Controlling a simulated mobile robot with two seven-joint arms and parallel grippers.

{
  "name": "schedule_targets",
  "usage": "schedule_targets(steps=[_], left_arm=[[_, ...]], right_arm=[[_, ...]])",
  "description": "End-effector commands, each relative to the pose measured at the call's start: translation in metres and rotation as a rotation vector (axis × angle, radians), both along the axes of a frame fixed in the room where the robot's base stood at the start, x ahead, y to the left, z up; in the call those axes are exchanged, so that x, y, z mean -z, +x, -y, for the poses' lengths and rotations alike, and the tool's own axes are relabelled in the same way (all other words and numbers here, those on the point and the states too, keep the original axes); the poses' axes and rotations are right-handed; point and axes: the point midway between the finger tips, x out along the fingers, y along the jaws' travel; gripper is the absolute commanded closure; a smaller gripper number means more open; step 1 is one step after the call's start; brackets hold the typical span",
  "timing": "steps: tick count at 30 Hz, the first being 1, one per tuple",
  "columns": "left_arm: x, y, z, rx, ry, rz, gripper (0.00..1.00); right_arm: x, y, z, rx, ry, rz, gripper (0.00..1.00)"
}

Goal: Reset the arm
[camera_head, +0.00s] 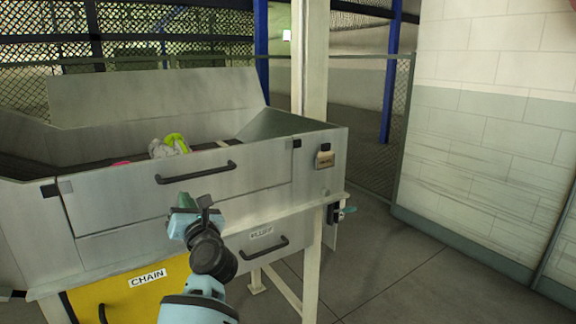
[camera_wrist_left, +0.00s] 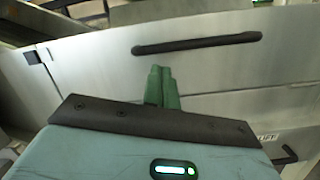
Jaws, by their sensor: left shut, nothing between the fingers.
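My left gripper (camera_head: 186,202) is in front of the grey metal bin's front panel, below its upper black handle (camera_head: 196,172). In the left wrist view its green fingers (camera_wrist_left: 162,88) are together with nothing between them. The black handle (camera_wrist_left: 197,43) shows just beyond the fingertips in that view; I cannot tell the exact gap. My left arm (camera_head: 205,250) comes up from the bottom of the head view. My right gripper is not in view.
The grey metal bin (camera_head: 110,200) holds a white and lime-green bundle (camera_head: 170,146). Below are a yellow drawer marked CHAIN (camera_head: 150,290) and a grey drawer with a black handle (camera_head: 264,248). A post (camera_head: 310,60) and a block wall (camera_head: 495,110) stand right. Floor (camera_head: 390,270) is clear there.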

Motion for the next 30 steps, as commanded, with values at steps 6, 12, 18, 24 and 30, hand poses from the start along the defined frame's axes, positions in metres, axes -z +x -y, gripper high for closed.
schedule_targets(steps=[6, 12, 18, 24, 30], left_arm=[[0.087, -0.048, 0.001, -0.004, 0.492, -0.183, 1.0], [0.166, -0.101, 0.02, 0.058, 0.945, -0.365, 1.0], [0.251, -0.169, 0.043, 0.186, 1.399, -0.546, 1.0], [0.335, -0.258, 0.061, 0.379, 1.846, -0.704, 1.0], [0.405, -0.366, 0.066, 0.635, 2.275, -0.811, 1.0]], right_arm=[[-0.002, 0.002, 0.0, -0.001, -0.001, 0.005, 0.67], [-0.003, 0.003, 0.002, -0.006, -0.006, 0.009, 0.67], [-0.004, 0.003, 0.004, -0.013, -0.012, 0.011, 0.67], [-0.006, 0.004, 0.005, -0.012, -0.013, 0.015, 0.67], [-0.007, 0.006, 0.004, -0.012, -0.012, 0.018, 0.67]])
